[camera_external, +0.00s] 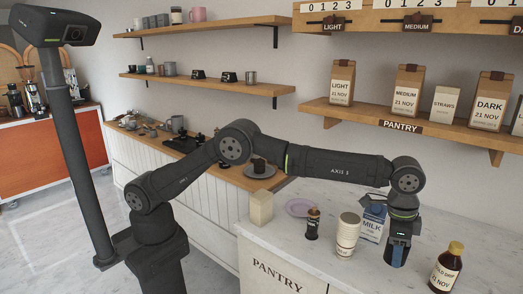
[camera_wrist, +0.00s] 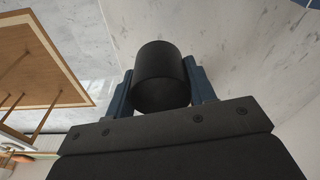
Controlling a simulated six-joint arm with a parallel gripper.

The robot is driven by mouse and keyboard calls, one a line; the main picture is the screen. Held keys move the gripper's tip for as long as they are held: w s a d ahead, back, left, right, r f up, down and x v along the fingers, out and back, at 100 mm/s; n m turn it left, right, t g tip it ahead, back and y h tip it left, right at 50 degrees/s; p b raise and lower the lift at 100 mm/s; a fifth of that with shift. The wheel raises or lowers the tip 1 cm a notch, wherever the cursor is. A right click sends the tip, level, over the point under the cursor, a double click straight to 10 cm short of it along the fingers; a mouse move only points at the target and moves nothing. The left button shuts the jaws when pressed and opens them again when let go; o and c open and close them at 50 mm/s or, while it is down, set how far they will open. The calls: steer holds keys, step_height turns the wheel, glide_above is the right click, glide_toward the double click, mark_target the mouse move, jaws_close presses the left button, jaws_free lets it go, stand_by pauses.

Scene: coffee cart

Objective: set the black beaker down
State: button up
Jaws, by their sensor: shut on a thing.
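The black beaker (camera_wrist: 160,72) is a dark, plain cylinder between the two blue fingers of my gripper (camera_wrist: 162,92) in the wrist view. The fingers press on its two sides. In the external view my gripper (camera_external: 398,250) points down at the right part of the pale marble counter (camera_external: 300,235). The beaker is mostly hidden by the fingers there, and I cannot tell whether it touches the counter.

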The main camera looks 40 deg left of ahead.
steer(key=w+f, duration=0.1)
steer(key=w, duration=0.1)
steer(key=w+f, duration=0.2)
steer(key=w, duration=0.1)
steer(key=shift+w+d+f, duration=0.2)
steer(key=shift+w+d, duration=0.1)
steer(key=shift+d, duration=0.05)
steer(key=shift+f, duration=1.95)
steer(key=shift+f, duration=0.15)
steer(key=o, duration=1)
step_height(320, 180, up, 12)
steer(key=a, duration=0.1)
steer(key=shift+s+a, duration=0.15)
steer(key=shift+a, duration=0.1)
